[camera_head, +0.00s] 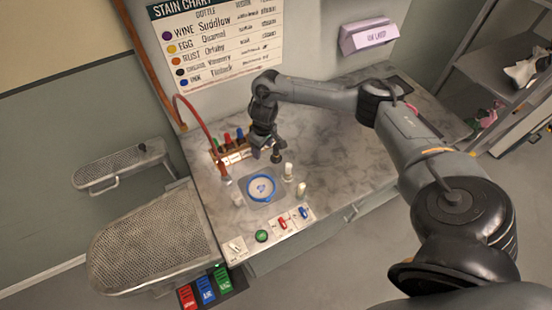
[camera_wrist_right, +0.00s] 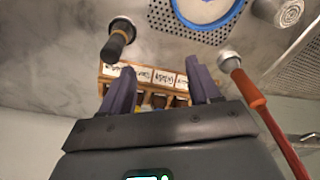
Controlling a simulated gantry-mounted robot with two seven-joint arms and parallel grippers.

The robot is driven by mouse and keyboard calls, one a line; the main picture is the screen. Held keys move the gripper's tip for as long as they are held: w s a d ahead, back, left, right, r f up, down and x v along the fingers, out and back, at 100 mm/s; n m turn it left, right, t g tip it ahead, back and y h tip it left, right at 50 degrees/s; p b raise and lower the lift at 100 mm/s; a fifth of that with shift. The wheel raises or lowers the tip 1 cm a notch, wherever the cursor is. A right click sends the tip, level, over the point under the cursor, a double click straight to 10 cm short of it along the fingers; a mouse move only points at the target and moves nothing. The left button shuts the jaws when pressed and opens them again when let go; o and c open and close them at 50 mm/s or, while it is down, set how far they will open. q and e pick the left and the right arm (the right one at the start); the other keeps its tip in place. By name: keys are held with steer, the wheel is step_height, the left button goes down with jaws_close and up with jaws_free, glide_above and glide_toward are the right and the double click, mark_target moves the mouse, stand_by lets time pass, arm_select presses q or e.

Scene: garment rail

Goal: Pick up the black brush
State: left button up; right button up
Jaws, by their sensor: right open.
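A black thing with a dark handle and a pale band, which looks like the black brush (camera_head: 277,156), stands on the marble counter just right of the rack in the head view. It shows at the upper left of the right wrist view (camera_wrist_right: 118,38). My right gripper (camera_head: 259,151) is above the right end of the wooden rack, close to the black brush but not around it. In the wrist view its two fingers (camera_wrist_right: 160,82) are apart, with the labelled rack beyond them and nothing visibly held. My left gripper is out of view.
The wooden rack (camera_head: 236,157) holds green, red and blue-topped items. A hose nozzle (camera_wrist_right: 229,60), a blue ring (camera_head: 261,188) on a perforated plate and two pale cylinders (camera_head: 288,170) stand nearby. The counter's right side (camera_head: 350,145) is clear.

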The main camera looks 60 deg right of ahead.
mark_target(276, 153)
steer(key=d+f+m+b, duration=0.1)
steer(key=s+d+f+b, duration=0.1)
steer(key=d, duration=0.1)
steer(key=s+d+m+b, duration=0.1)
steer(key=d, duration=0.1)
steer(key=shift+s+d+f+m+g+b, duration=0.1)
steer(key=shift+d+f+m+g+b, duration=0.05)
steer(key=shift+f+m+g+b, duration=0.2)
steer(key=shift+f+b, duration=0.7)
steer(key=shift+f, duration=0.5)
steer(key=f, duration=0.3)
steer(key=shift+s+d+b, duration=0.1)
steer(key=shift+d+b, duration=0.1)
steer(key=shift+b, duration=0.15)
steer(key=shift+f, duration=0.5)
steer(key=shift+c, duration=0.8)
steer(key=c, duration=1)
